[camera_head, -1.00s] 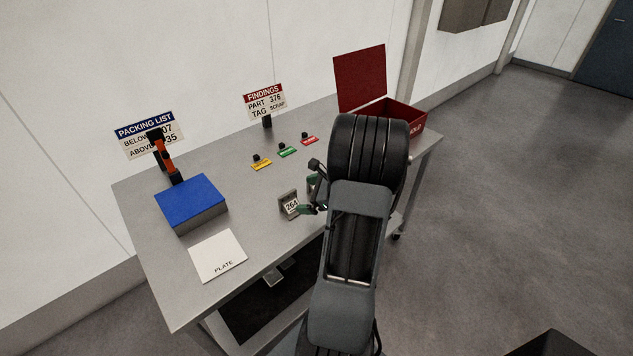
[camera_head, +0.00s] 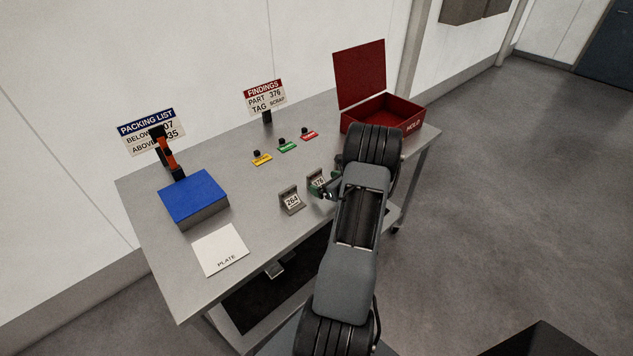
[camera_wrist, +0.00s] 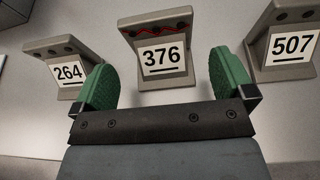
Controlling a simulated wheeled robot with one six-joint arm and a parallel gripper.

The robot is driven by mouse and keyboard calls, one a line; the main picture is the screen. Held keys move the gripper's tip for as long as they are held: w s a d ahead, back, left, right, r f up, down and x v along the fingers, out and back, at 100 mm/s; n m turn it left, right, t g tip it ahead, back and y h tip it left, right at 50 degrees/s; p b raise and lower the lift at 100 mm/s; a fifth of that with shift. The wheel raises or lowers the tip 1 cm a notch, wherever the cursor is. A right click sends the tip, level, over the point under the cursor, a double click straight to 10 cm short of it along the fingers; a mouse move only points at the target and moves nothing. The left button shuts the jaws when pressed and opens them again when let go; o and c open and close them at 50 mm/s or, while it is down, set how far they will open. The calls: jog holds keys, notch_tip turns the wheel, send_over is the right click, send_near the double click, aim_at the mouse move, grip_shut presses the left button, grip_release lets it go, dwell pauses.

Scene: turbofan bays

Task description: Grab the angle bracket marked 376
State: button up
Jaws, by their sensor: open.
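The angle bracket marked 376 (camera_wrist: 158,52) stands upright in the wrist view, with a red zigzag line along its top. In the head view, the bracket marked 376 (camera_head: 317,179) is on the grey table, partly hidden by my gripper. My gripper (camera_wrist: 161,72) is open, its two green fingers spread toward either side of the 376 bracket. Nothing is held between them. The fingers' contact with it cannot be told. In the head view my gripper (camera_head: 326,191) is close beside this bracket.
Brackets 264 (camera_wrist: 66,70) and 507 (camera_wrist: 287,46) stand left and right of 376. On the table (camera_head: 250,205) are a blue box (camera_head: 193,198), a white plate sheet (camera_head: 221,250), several coloured tags and an open red HOLD box (camera_head: 382,115). A findings sign (camera_head: 265,97) reads part 376, scrap.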

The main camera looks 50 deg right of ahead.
aim_at(317, 180)
jog(key=shift+p+x, duration=0.8)
jog(key=shift+x, duration=1.7)
jog(key=c, duration=1)
jog(key=shift+r, duration=0.15)
